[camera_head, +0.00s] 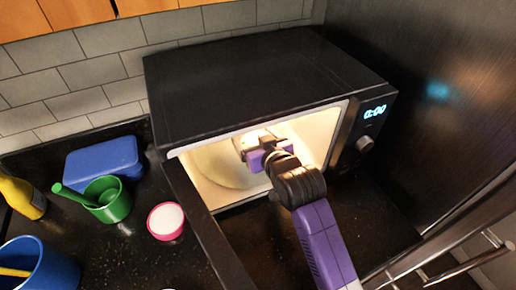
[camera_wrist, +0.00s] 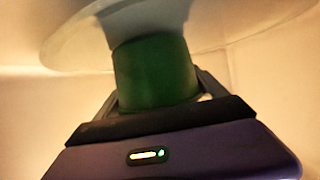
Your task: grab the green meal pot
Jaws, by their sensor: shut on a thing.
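The green meal pot (camera_wrist: 153,72) is in the wrist view, between the two fingers of my gripper (camera_wrist: 160,88), inside the lit microwave (camera_head: 265,85). My gripper is shut on its sides. A pale round plate (camera_wrist: 70,45) lies against the pot's far end in that view; whether they touch is unclear. In the head view my gripper (camera_head: 254,150) reaches through the open microwave front, and its body hides most of the pot. A small pale round part shows just beyond the fingers there; I cannot tell what it is.
The open microwave door (camera_head: 205,215) stands out at the left of my arm. On the counter to its left are a pink-rimmed bowl (camera_head: 166,221), a green cup with a utensil (camera_head: 110,202), a blue box (camera_head: 105,159), a yellow bottle (camera_head: 22,197) and a blue container (camera_head: 38,268).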

